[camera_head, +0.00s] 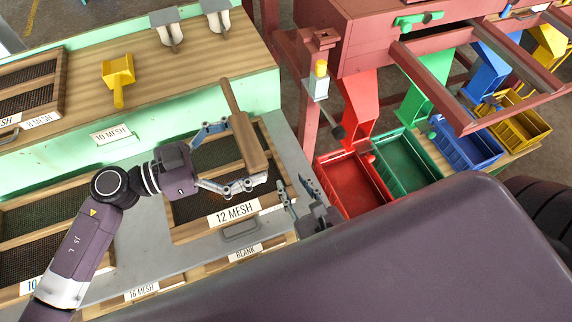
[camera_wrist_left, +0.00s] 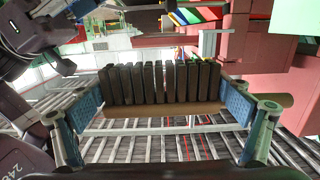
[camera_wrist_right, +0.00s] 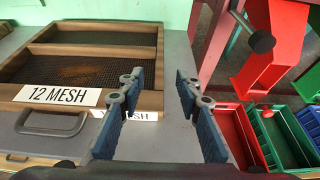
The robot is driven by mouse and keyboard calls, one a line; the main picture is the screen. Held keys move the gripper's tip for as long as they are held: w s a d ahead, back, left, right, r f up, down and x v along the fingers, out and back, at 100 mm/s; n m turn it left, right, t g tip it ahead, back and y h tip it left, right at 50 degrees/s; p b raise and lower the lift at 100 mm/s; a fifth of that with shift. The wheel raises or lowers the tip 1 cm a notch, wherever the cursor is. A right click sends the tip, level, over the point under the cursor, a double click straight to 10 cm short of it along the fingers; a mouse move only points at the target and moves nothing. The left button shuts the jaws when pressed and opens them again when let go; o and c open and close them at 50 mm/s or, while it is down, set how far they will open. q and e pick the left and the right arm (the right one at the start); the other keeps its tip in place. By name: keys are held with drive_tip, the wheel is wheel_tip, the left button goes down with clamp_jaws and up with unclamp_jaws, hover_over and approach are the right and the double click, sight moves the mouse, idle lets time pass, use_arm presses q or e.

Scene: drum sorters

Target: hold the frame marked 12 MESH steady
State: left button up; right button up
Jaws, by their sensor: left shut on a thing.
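The wooden frame marked 12 MESH (camera_head: 186,232) lies on the grey bench plate, its label and metal handle toward the front. It also shows in the right wrist view (camera_wrist_right: 30,92), with a brownish patch of material on its dark mesh. My left gripper (camera_head: 238,158) is shut on a wooden brush (camera_head: 252,146), over the frame; the brush's dark bristles (camera_wrist_left: 160,82) show in the left wrist view. My right gripper (camera_head: 297,197) is open and empty beside the frame's right edge; its fingers are spread in the right wrist view (camera_wrist_right: 158,88). I cannot tell whether it touches the frame.
Red (camera_head: 352,188), green (camera_head: 405,160), blue and yellow bins stand below matching chutes at the right. A yellow scoop (camera_head: 118,75) lies on the wooden shelf behind. Other mesh frames (camera_head: 55,225) lie at the left. A BLANK label (camera_head: 245,252) is below the plate's front edge.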

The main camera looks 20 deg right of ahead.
sight(279, 162)
drive_tip(key=x, duration=1)
drive_tip(key=shift+w+f, duration=0.1)
drive_tip(key=shift+w, duration=0.05)
drive_tip(key=shift+c, duration=0.3)
clamp_jaws()
